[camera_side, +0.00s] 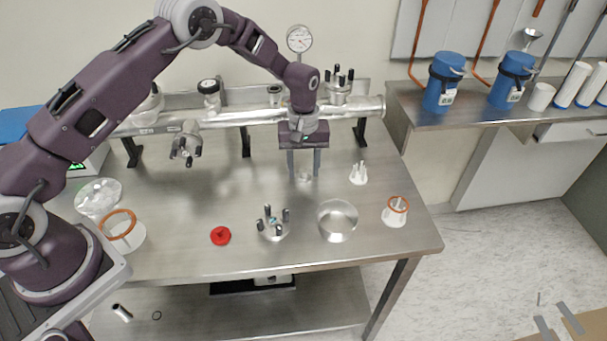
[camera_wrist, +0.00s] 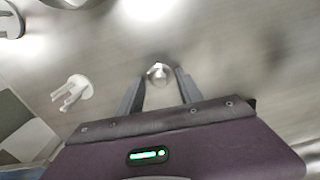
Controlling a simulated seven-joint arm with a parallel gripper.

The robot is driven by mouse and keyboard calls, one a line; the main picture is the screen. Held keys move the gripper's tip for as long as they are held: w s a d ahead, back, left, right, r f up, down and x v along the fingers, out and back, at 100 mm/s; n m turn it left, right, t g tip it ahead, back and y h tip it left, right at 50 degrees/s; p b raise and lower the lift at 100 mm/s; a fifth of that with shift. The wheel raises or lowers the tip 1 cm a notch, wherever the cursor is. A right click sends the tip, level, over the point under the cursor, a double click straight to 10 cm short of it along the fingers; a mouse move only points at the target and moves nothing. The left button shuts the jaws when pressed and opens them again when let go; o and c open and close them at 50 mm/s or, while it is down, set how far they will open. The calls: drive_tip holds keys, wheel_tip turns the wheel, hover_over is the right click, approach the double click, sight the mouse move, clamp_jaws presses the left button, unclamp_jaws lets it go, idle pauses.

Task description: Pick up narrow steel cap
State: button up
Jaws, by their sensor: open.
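The narrow steel cap (camera_side: 304,178) is a small shiny round piece on the steel table (camera_side: 200,200), below my gripper (camera_side: 304,168). My gripper is open and points down, with its two fingers on either side of the cap in the side view. In the wrist view the cap (camera_wrist: 158,73) shows between the tips of my open gripper (camera_wrist: 160,80), and nothing visible is held. I cannot tell whether the fingers touch the cap or how high above the table they are.
A white pronged holder (camera_side: 358,173) stands to the right. A horizontal steel pipe (camera_side: 240,117) runs behind. Bare table lies to the left.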

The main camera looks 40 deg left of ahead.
clamp_jaws()
idle(0.3)
